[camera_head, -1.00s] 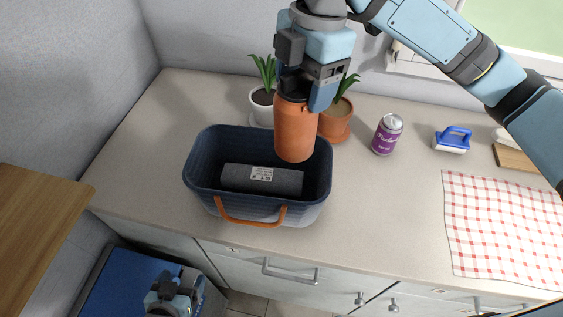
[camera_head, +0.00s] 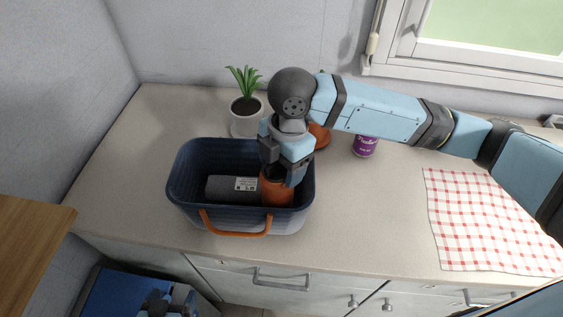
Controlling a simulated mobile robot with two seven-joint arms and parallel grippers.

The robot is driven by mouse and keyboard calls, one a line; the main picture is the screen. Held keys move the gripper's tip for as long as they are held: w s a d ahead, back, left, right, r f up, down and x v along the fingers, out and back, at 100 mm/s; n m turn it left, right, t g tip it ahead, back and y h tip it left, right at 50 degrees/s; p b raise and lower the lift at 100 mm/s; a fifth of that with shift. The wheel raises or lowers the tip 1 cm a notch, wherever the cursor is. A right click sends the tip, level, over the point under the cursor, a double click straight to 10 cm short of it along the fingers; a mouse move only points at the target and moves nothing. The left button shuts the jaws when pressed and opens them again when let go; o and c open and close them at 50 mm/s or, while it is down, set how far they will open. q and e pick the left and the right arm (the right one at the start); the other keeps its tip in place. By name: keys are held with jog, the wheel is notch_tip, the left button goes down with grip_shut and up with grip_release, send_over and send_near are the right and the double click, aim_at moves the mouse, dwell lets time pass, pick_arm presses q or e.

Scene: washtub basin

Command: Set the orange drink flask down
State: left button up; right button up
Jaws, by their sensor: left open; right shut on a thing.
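The orange drink flask (camera_head: 277,190) is upright inside the dark blue washtub basin (camera_head: 185,205), at its right end. My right gripper (camera_head: 282,175) is shut on the top of the flask from above. The flask's lower end is hidden by the basin's front wall, so I cannot tell if it touches the floor of the basin. A dark grey cylinder (camera_head: 222,188) with a white label lies in the basin, left of the flask. My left gripper (camera_head: 168,302) is low at the bottom left, away from the basin; its fingers are hard to make out.
A white-potted plant (camera_head: 246,115) stands behind the basin. A terracotta pot (camera_head: 320,137) and a purple can (camera_head: 365,147) are partly hidden by my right arm. A red checked cloth (camera_head: 480,220) lies at right. The counter between basin and cloth is clear.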

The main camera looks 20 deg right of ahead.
jog(key=shift+f, duration=0.1)
jog(key=shift+f, duration=0.25)
jog(key=o, duration=1.6)
jog(key=shift+r, duration=0.3)
jog(key=r, duration=0.4)
jog(key=d+r, duration=0.1)
jog(key=r, duration=0.7)
jog(key=shift+w+d+b, duration=0.2)
jog(key=shift+w+b, duration=0.1)
jog(key=shift+w, duration=0.05)
